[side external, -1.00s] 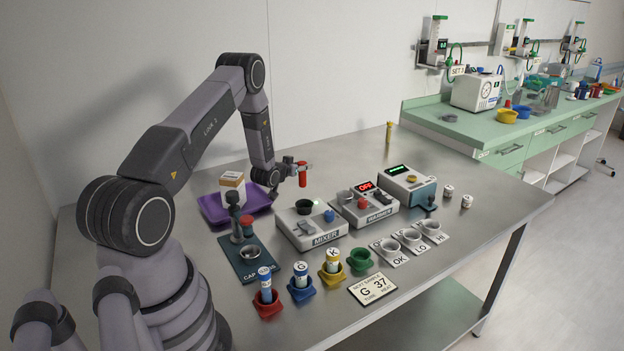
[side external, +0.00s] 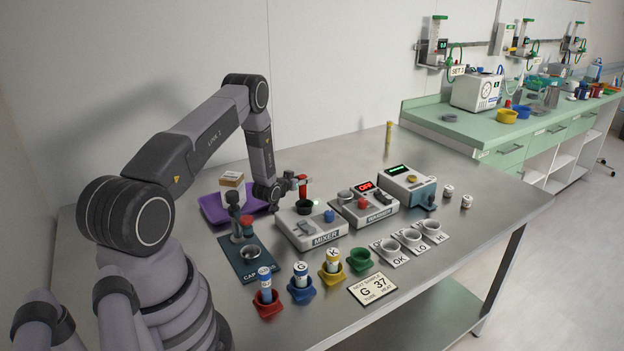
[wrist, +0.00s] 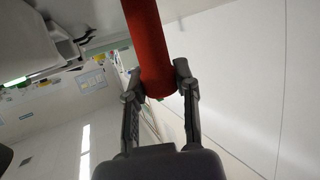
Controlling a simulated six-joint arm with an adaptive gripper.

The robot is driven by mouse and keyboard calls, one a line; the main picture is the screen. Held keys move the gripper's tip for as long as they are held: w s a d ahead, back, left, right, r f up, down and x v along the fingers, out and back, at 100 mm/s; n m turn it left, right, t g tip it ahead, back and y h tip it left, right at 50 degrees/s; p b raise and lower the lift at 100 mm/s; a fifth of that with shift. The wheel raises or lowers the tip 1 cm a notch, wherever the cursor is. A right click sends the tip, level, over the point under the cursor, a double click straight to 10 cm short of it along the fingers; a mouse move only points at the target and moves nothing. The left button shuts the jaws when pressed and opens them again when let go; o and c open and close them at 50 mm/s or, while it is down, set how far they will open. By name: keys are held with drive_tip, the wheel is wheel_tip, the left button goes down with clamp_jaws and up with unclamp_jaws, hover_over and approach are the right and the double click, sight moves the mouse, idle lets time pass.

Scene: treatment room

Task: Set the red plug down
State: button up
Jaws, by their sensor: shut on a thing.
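The red plug (side external: 303,187) is upright in the side view, held in my gripper (side external: 297,178) over the black cup on the mixer (side external: 312,229). Its lower end meets the cup's rim in the picture; I cannot tell whether it is inside or just above. In the wrist view the red plug (wrist: 149,45) runs up from between the two fingers of my gripper (wrist: 156,82), which are closed on it.
The black cup (side external: 304,208) sits beside a blue knob on the mixer. The warmer (side external: 370,210), showing OFF, stands to the right. A purple tray (side external: 212,208) with a box lies left. Colored tube holders stand in front (side external: 330,276). Bare table lies at the front right.

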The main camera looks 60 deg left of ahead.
drive_tip(key=o, duration=0.7)
drive_tip(key=shift+d, duration=0.1)
drive_tip(key=shift+c, duration=0.2)
drive_tip(key=shift+r, duration=0.1)
drive_tip(key=r+v, duration=0.1)
drive_tip(key=v, duration=1.1)
drive_tip(key=w+d+r+m+g+h, duration=0.1)
drive_tip(key=w+d+r, duration=0.2)
drive_tip(key=r, duration=0.3)
drive_tip(key=w+d+r+m+h, duration=0.1)
drive_tip(key=w+d+r, duration=0.15)
drive_tip(key=r, duration=0.35)
drive_tip(key=s+d+r+m+g+h, duration=0.1)
drive_tip(key=s+d+r+g+h, duration=0.15)
drive_tip(key=d+r, duration=0.8)
drive_tip(key=s+d+r+m+g, duration=0.1)
drive_tip(key=s+d+r, duration=0.1)
drive_tip(key=s+d, duration=0.3)
drive_tip(key=s+d+r+m+g+h, duration=0.1)
drive_tip(key=s+d+r, duration=0.2)
drive_tip(key=s, duration=0.9)
drive_tip(key=s+d+r+g+h, duration=0.1)
drive_tip(key=s+d+r, duration=0.2)
drive_tip(key=s+d, duration=0.3)
drive_tip(key=s, duration=0.2)
drive_tip(key=shift+s+d+r+m+g, duration=0.2)
drive_tip(key=shift+s+d+m+g, duration=0.1)
drive_tip(key=shift+s+m+g, duration=0.1)
